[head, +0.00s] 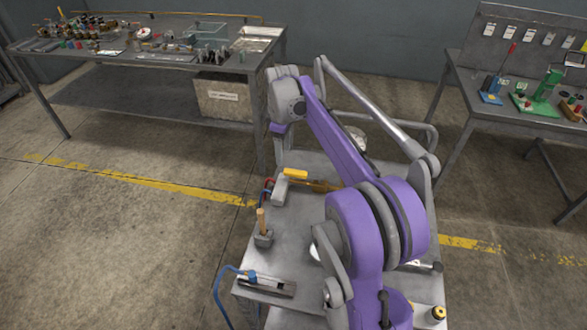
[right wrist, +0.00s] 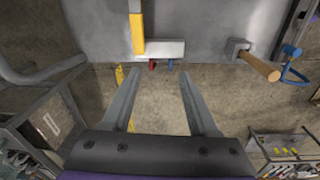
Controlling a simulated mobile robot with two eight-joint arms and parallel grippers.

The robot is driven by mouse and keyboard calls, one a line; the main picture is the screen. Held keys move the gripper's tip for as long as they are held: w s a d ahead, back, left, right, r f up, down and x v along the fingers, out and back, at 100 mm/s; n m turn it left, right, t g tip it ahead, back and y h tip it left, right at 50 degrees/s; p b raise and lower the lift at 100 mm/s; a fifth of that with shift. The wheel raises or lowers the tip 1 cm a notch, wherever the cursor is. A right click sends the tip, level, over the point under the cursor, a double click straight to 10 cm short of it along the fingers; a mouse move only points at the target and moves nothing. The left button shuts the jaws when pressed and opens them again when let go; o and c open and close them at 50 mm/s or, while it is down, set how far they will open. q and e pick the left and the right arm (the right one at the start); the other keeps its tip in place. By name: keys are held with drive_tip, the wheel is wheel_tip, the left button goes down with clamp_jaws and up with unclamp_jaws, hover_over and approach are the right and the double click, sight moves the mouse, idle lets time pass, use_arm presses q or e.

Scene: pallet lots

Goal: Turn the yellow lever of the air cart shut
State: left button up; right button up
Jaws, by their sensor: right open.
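The air cart (head: 335,165) stands in front of me in the head view, partly hidden by my right arm. Its yellow lever (head: 295,173) sits at one end of a grey valve body (head: 281,188) and points across it. In the right wrist view the yellow lever (right wrist: 138,33) meets the left part of the grey valve body (right wrist: 168,48), beyond the fingertips. My right gripper (right wrist: 160,72) is open, with nothing between its fingers and apart from the lever. Its fingers cannot be made out in the head view. My left gripper is not in view.
A wooden handle (head: 262,222) stands on a grey block near the lever. A blue hose (head: 222,282) hangs off the cart's left edge. A cluttered workbench (head: 150,60) is at the back left, another table (head: 470,90) at the right. Floor left of the cart is clear.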

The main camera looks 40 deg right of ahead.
drive_tip(key=n, duration=0.1)
hover_over(294, 171)
drive_tip(key=f, duration=0.2)
drive_tip(key=shift+g, duration=0.4)
wheel_tip(294, 171, down, 10)
drive_tip(key=shift+s+f+b, duration=0.15)
drive_tip(key=shift+f+b, duration=0.1)
drive_tip(key=shift+b, duration=0.05)
clamp_jaws()
idle(0.9)
